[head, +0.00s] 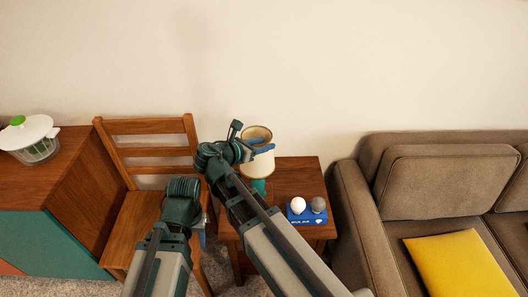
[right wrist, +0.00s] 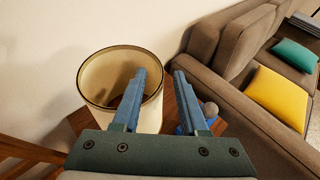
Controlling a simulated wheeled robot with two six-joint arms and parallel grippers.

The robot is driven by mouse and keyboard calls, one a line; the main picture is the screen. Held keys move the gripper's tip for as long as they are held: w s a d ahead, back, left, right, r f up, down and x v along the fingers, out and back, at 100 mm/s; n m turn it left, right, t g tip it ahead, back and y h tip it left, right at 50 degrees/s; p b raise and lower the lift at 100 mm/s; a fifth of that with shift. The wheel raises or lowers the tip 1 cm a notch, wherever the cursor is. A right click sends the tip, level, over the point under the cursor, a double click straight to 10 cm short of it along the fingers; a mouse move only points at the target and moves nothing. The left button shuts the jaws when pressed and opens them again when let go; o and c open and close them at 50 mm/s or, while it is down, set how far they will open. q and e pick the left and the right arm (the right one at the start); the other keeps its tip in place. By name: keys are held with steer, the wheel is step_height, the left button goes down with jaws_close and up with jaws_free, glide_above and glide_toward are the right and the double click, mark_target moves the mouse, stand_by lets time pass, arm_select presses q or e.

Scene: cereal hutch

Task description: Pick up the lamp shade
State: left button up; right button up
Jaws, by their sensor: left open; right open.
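The cream lamp shade (head: 260,165) with a darker rim sits on a lamp with a teal base (head: 259,186) on a small wooden side table. In the right wrist view the shade (right wrist: 92,98) is on the left, its round top opening facing the camera. My right gripper (head: 270,144) is open at the shade's upper part. My left gripper (head: 203,238) is low by the chair, mostly hidden by my arms.
On the side table (head: 297,178) a blue stand (head: 306,218) holds a white ball and a grey ball. A wooden chair (head: 145,126) stands left, beside a cabinet with a white-lidded bowl (head: 30,135). A brown sofa (head: 432,170) with a yellow cushion (head: 455,268) is right.

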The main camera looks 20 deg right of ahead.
steer(key=shift+w+d+f, duration=0.1)
steer(key=shift+w+d, duration=0.05)
steer(key=shift+d, duration=0.2)
steer(key=shift+a, duration=0.15)
jaws_close()
stand_by(1.0)
